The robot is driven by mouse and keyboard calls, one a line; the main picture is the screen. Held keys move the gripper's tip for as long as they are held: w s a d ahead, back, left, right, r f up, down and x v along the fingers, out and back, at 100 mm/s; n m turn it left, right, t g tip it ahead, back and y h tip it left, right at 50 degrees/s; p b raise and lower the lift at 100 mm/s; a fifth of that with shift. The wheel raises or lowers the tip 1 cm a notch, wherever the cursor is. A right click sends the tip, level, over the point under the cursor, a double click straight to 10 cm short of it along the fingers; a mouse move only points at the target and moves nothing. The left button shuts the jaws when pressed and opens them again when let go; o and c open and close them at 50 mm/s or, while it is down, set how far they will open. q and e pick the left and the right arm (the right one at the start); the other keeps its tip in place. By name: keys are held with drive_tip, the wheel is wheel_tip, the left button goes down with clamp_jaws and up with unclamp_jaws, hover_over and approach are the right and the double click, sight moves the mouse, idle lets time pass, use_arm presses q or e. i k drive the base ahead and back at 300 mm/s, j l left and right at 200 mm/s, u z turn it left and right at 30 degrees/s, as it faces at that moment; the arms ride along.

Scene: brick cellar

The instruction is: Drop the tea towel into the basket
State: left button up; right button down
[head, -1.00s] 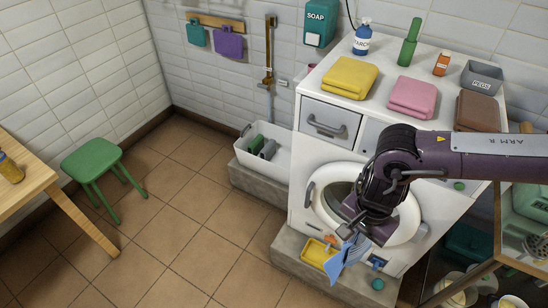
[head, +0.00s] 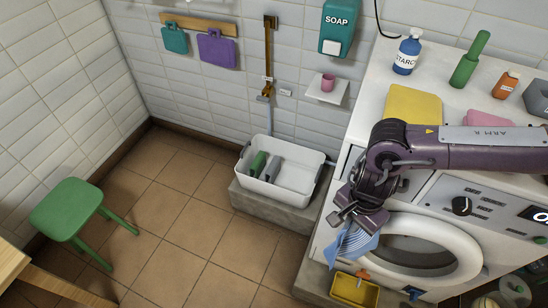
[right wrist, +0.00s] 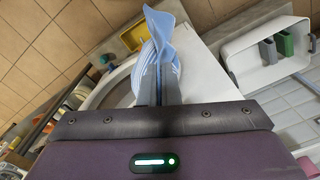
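The tea towel (head: 352,243) is light blue with stripes and hangs bunched from my right gripper (head: 350,212). In the right wrist view the towel (right wrist: 162,45) is pinched between the two fingers (right wrist: 158,85) and spreads out beyond them. The gripper is in front of the washing machine's left side, apart from the basket. What I take for the basket is a white open tub (head: 310,158) on a low grey ledge, to the left of the gripper. It holds a green and a grey item, and shows in the right wrist view (right wrist: 275,80). My left gripper is out of view.
The washing machine (head: 425,225) stands at the right, with folded yellow cloth (head: 412,105) and bottles on top. A yellow tray (head: 355,290) is below the towel. A pink cup (head: 327,82) sits on a wall shelf. A green stool (head: 68,208) is at the left.

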sight(301, 167)
drive_tip(key=i+j+z, duration=0.1)
drive_tip(key=i+j, duration=0.35)
drive_tip(key=i+j+z, duration=0.1)
drive_tip(key=i+j, duration=0.7)
drive_tip(key=j, duration=0.2)
drive_tip(key=i+j+z, duration=0.15)
drive_tip(key=i+j, duration=0.25)
drive_tip(key=j, duration=0.15)
